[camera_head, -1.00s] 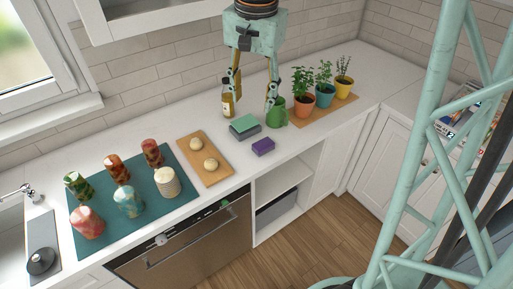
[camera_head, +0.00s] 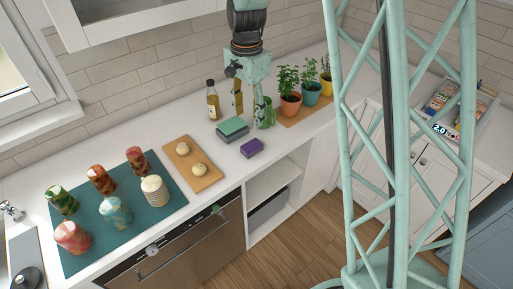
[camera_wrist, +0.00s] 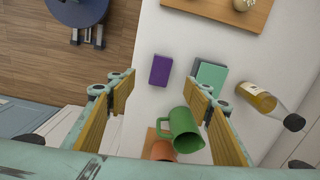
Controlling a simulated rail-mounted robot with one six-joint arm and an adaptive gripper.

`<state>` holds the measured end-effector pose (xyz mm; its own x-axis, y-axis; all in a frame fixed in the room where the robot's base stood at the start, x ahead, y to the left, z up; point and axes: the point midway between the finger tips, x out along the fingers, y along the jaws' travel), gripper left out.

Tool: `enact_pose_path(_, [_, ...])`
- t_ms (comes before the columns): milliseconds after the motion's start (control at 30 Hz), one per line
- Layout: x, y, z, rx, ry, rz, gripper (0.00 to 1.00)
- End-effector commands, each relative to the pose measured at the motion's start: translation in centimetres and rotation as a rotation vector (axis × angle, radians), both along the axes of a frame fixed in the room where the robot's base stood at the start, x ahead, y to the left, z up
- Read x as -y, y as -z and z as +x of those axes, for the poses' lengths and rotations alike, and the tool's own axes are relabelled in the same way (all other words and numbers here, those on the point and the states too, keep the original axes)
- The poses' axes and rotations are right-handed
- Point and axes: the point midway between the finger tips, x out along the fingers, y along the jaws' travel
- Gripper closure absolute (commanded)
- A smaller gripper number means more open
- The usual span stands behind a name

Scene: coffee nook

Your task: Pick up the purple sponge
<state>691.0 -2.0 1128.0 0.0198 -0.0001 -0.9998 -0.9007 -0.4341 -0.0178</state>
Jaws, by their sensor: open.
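The purple sponge (camera_head: 251,148) lies on the white counter near its front edge, to the right of the wooden board. In the wrist view the sponge (camera_wrist: 160,70) shows whole, in the gap between the fingertips in the picture. My gripper (camera_head: 249,116) is open and empty. In the head view it hangs above the counter, behind the sponge and apart from it. In the wrist view both yellow-padded fingers of the gripper (camera_wrist: 159,80) are spread wide.
A green-topped grey block (camera_head: 232,128) sits just left of the sponge. A green mug (camera_wrist: 180,131) and an oil bottle (camera_head: 213,102) stand close to the gripper. Potted plants (camera_head: 290,102) stand to the right; the wooden board (camera_head: 205,180) lies left. The counter in front of the sponge is narrow.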

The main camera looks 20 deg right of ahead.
Motion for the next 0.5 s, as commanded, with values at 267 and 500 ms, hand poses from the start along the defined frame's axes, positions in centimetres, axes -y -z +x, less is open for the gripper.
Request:
enact_pose_path(267, [0.0, 3.2, 1.4, -0.019, 0.060, 0.001, 0.53])
enact_pose_path(500, [0.0, 3.6, 1.7, -0.020, 0.070, 0.001, 0.53])
